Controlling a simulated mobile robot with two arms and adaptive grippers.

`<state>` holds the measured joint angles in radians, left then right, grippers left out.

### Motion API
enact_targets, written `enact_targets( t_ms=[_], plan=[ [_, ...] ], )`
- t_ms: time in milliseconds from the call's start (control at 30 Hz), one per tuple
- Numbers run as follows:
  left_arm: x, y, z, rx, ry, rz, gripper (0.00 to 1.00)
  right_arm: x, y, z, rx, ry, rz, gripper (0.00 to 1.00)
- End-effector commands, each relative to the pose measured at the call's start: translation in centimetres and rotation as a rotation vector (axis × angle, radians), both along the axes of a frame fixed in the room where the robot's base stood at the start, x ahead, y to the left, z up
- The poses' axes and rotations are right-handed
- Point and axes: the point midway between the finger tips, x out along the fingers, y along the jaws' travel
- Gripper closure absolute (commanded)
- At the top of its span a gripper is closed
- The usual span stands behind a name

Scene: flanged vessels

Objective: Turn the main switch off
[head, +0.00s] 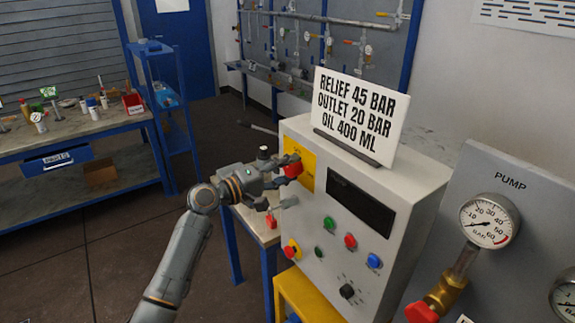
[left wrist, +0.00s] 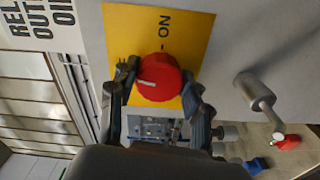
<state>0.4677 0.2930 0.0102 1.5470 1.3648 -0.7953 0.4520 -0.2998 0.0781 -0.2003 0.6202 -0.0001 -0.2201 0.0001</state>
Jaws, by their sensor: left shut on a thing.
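The main switch is a red rotary knob (head: 293,169) on a yellow plate (head: 307,181) at the upper left of the grey control box's front. In the left wrist view the red knob (left wrist: 158,78) sits between the fingers of my left gripper (left wrist: 160,92), which is shut on it from both sides. A white mark on the knob points left in that view. The word ON and its tick are on the yellow plate (left wrist: 190,25) above the knob there, roughly a quarter turn from the mark. In the head view my left gripper (head: 284,173) reaches the knob from the left.
The control box (head: 325,225) carries green, red and blue buttons, a black knob (head: 347,291) and a red-yellow stop button (head: 292,249). A lettered sign (head: 355,115) stands on top. A pump panel with a gauge (head: 489,221) is at right. A workbench (head: 75,140) stands at left.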

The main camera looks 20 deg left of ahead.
Motion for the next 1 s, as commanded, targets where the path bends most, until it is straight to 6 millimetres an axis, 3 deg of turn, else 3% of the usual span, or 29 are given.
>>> enact_targets(
  t_ms=[400,967,1000],
  plan=[
    [0.0,0.1,0.2,-0.15,0.115,0.002,0.83,0.0,-0.2,1.4,-0.002,0.001,0.001,0.6],
    [0.0,0.1,0.1,-0.173,0.133,0.002,0.83,-0.1,-0.3,1.5,-0.003,0.0,0.001,0.6],
    [0.0,0.1,0.1,-0.173,0.133,0.002,0.46,-0.1,-0.3,1.5,-0.003,0.0,0.001,0.6]
  ],
)
